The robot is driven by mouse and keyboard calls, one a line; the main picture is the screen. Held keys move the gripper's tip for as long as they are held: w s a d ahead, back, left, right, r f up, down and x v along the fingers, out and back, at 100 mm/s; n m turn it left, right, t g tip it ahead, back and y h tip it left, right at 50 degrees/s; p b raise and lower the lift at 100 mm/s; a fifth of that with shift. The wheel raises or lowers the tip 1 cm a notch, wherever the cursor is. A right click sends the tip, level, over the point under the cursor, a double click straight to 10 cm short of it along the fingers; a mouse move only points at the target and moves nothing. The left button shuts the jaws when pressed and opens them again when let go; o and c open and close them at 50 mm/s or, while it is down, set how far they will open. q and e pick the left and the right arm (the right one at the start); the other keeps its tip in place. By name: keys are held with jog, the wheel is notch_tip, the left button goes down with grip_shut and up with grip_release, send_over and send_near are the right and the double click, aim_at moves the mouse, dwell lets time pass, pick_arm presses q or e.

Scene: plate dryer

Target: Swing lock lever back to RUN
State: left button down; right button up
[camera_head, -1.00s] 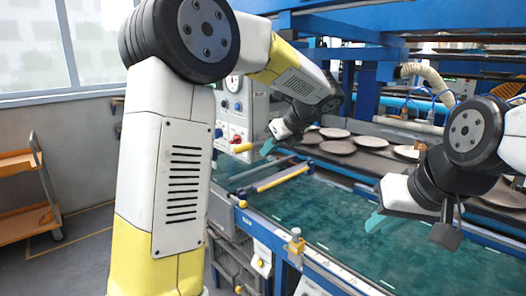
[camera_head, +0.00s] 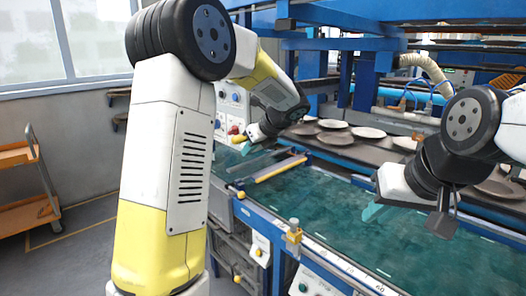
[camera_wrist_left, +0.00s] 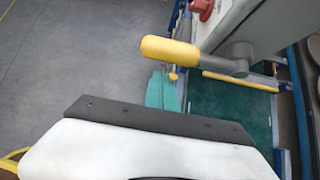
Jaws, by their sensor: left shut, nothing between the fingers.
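The lock lever with its yellow handle (camera_head: 238,139) sticks out from the side of the grey control box. In the left wrist view the yellow handle (camera_wrist_left: 170,50) lies across the top middle, joined to a grey arm and pivot on the right. My left gripper (camera_head: 250,149) is shut and empty, just below and right of the handle in the head view. Its teal fingertips (camera_wrist_left: 161,92) show below the handle in the wrist view; whether they touch it I cannot tell. My right gripper (camera_head: 373,211) hangs over the green belt, away from the lever; its opening is unclear.
The grey control box (camera_head: 231,104) carries a red button (camera_wrist_left: 202,8) close to the lever. A yellow bar (camera_head: 281,170) crosses the green belt (camera_head: 330,205). Round plates (camera_head: 334,138) lie on the dark conveyor behind. An orange cart (camera_head: 25,212) stands at the left on open floor.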

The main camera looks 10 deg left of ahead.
pick_arm(q)
jog(key=shift+w+a+r, duration=0.15)
jog(key=shift+a+r, duration=0.05)
jog(key=shift+r, duration=0.25)
jog(key=shift+w+a+r, duration=0.15)
jog(key=shift+r, duration=0.3)
